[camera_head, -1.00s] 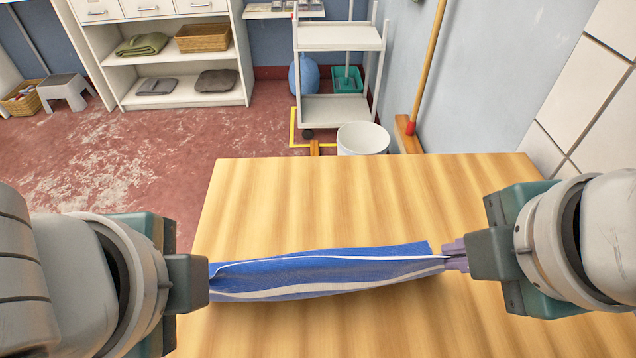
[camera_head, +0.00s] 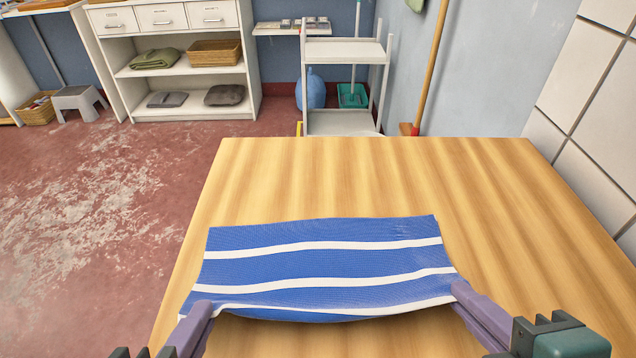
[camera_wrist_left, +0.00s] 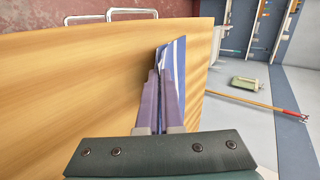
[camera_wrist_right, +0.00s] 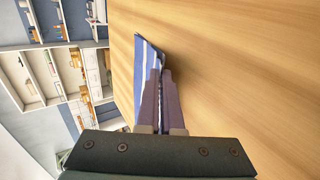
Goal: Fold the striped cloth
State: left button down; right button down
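The striped cloth (camera_head: 325,267) is blue with white stripes and lies spread over the wooden table (camera_head: 290,180) in the head view. Its near edge bows down between my two grippers. My left gripper (camera_head: 203,308) is at the cloth's near left corner. In the left wrist view its fingers (camera_wrist_left: 160,85) are closed together on the cloth (camera_wrist_left: 177,65). My right gripper (camera_head: 460,290) is at the near right corner. In the right wrist view its fingers (camera_wrist_right: 160,82) are closed on the cloth (camera_wrist_right: 146,62). The fingertips are partly hidden by the fabric.
The table is bare beyond the cloth and to its right. A white cart (camera_head: 345,50) and a shelf unit (camera_head: 190,60) stand past the table's far edge. A tiled wall (camera_head: 585,110) rises on the right. Open red floor (camera_head: 90,190) lies to the left.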

pick_arm(q)
jog(key=c, duration=0.7)
grip_release()
pick_arm(e)
jog(key=c, duration=0.7)
grip_release()
pick_arm(q)
jog(key=s+r, duration=0.2)
jog(key=r, duration=0.1)
jog(key=s+r, duration=0.2)
jog(key=r, duration=0.1)
jog(key=s+r, duration=0.2)
jog(key=r, duration=0.1)
pick_arm(e)
jog(key=s+r, duration=0.2)
jog(key=r, duration=0.1)
jog(key=s+r, duration=0.2)
jog(key=r, duration=0.1)
jog(key=s+r, duration=0.2)
jog(key=r, duration=0.1)
pick_arm(q)
jog(key=shift+w, duration=0.1)
pick_arm(e)
jog(key=shift+w, duration=0.1)
